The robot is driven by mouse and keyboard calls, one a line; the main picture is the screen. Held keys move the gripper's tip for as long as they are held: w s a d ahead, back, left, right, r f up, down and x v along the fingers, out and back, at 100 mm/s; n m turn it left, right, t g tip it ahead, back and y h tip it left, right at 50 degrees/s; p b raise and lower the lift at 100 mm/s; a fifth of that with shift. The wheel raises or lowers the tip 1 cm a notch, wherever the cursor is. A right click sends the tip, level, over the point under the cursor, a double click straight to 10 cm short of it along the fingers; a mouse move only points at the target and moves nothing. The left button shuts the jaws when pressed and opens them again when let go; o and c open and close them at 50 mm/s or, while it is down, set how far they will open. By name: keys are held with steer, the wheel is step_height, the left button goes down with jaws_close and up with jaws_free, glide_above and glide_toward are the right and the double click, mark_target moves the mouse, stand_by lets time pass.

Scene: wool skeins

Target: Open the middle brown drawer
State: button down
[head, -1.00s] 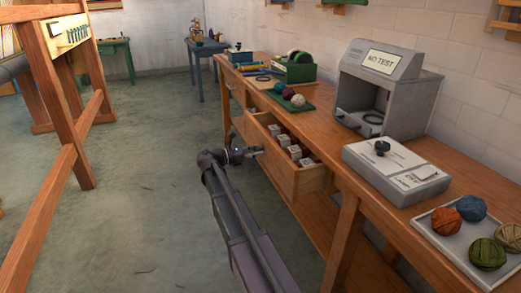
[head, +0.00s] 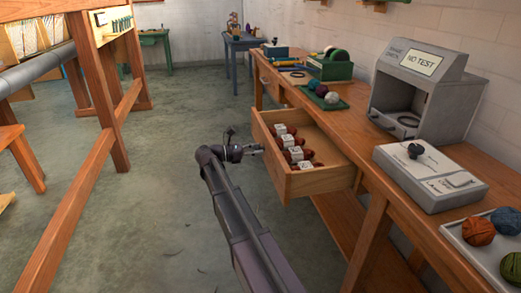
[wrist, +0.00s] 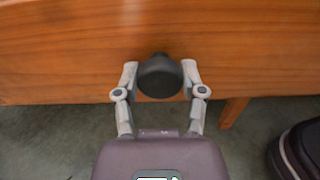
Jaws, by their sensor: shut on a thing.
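The brown wooden drawer (head: 322,181) is pulled well out of the workbench in the head view. Red skeins with white labelled blocks (head: 293,141) lie in rows inside it. My gripper (head: 256,149) is at the drawer's front face. In the wrist view, the drawer front (wrist: 60,50) fills the top, and my gripper (wrist: 160,80) is shut on its dark round knob (wrist: 159,84), one finger on each side. In the head view, the knob is too small to make out beside the gripper.
A wooden loom frame (head: 95,90) stands left. The floor (head: 180,180) between is clear.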

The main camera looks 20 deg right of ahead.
steer(key=shift+c, duration=0.8)
jaws_free()
steer(key=shift+a, duration=0.15)
steer(key=w+a, duration=0.2)
steer(key=a, duration=0.9)
steer(key=shift+w+a, duration=0.15)
steer(key=shift+a, duration=0.1)
steer(key=shift+d, duration=0.1)
